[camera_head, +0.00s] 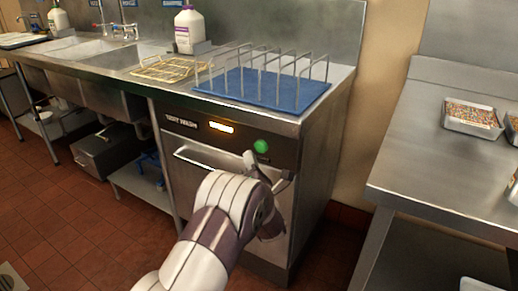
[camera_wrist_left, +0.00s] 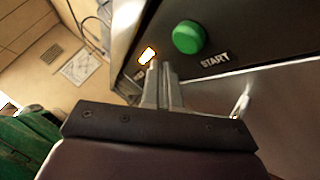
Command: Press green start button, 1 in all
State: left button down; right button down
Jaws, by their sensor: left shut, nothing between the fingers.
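The green start button (camera_head: 261,146) is a round knob on the dark control panel of a steel undercounter dishwasher (camera_head: 200,158). In the left wrist view the green button (camera_wrist_left: 188,37) shows close up, with a START label (camera_wrist_left: 215,61) beside it. My left gripper (camera_head: 248,156) is shut and empty. In the head view its tip is just left of and slightly below the button. In the left wrist view the shut fingers (camera_wrist_left: 160,72) point to the lower left of the button, with a visible gap between them. My right gripper is not in view.
A lit display (camera_head: 221,127) sits left on the panel, above the door handle (camera_head: 205,165). On the counter stand a blue rack (camera_head: 262,88), a yellow wire rack (camera_head: 165,69) and a white jug (camera_head: 188,30). A steel table (camera_head: 430,190) with trays is at right.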

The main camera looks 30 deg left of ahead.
pick_arm(q)
jog(key=shift+s+a, duration=0.1)
jog(key=shift+s, duration=1.65)
